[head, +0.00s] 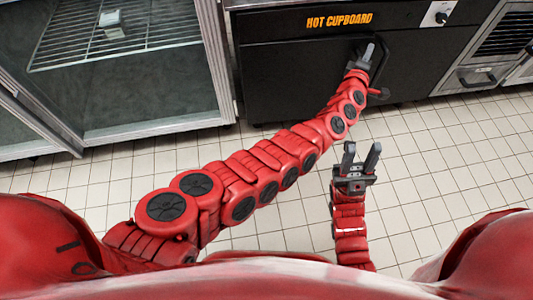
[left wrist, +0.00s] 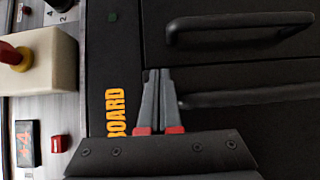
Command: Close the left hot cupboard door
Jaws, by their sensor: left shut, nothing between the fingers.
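The black hot cupboard (head: 290,75) stands ahead, with its orange label (head: 339,20) above the doors. In the left wrist view, turned on its side, the left door's bar handle (left wrist: 245,97) and the right door's handle (left wrist: 240,25) lie either side of a thin seam. The left door looks about flush; I cannot tell if it is slightly ajar. My left gripper (head: 368,52) is shut and empty, its tips (left wrist: 155,76) beside the left handle's end near the seam. Contact is unclear. The arm partly hides the handles in the head view. My right gripper (head: 361,148) is open and empty above the floor.
A glass-sided cabinet with a wire shelf (head: 115,35) stands at left. A steel unit with a vent (head: 500,40) stands at right. A cream box (left wrist: 45,62) with a red and yellow knob shows in the left wrist view. The tiled floor (head: 440,190) is clear.

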